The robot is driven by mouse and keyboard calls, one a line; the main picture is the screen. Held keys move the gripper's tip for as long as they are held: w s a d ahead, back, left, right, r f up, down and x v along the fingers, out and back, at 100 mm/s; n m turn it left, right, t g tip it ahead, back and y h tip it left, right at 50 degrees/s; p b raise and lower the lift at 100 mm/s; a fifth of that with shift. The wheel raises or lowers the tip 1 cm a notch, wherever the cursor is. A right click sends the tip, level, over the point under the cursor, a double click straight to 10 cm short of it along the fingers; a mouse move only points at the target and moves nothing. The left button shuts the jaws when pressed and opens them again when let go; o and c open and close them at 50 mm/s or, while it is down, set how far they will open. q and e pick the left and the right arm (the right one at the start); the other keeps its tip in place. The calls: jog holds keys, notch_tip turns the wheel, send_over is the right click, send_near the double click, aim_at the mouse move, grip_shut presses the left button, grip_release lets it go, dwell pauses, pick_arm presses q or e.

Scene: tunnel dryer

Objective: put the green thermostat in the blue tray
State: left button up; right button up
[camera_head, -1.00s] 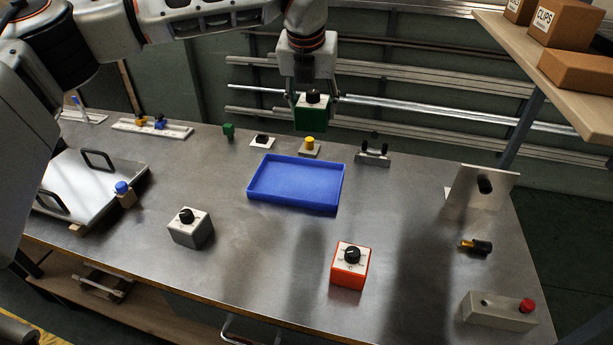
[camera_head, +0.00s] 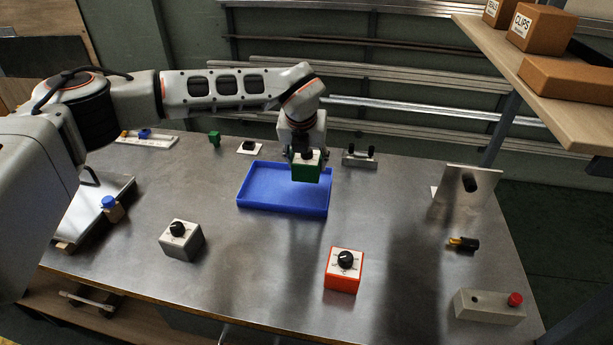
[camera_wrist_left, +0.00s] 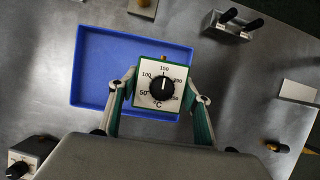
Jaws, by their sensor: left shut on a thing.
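The green thermostat (camera_head: 306,171) is a green box with a white dial face and black knob. My left gripper (camera_head: 304,158) is shut on it and holds it upright over the right part of the blue tray (camera_head: 262,205). In the left wrist view the thermostat (camera_wrist_left: 162,90) sits between the two fingers of the gripper (camera_wrist_left: 161,98) and covers the right side of the blue tray (camera_wrist_left: 97,70). The visible tray floor is bare. I cannot tell exactly how high the thermostat is above it. My right gripper is not in view.
A grey dial box (camera_head: 181,240) and an orange dial box (camera_head: 343,270) stand in front of the tray. A switch fixture (camera_head: 359,158) is behind it to the right. An upright metal plate (camera_head: 468,194) and a red-button box (camera_head: 489,306) stand at the right.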

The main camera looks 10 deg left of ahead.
aim_at(307, 177)
pick_arm(q)
notch_tip(307, 177, down, 5)
jog(key=shift+f, duration=0.4)
jog(key=shift+f, duration=0.15)
jog(key=o, duration=1.2)
jog(key=shift+o, duration=0.2)
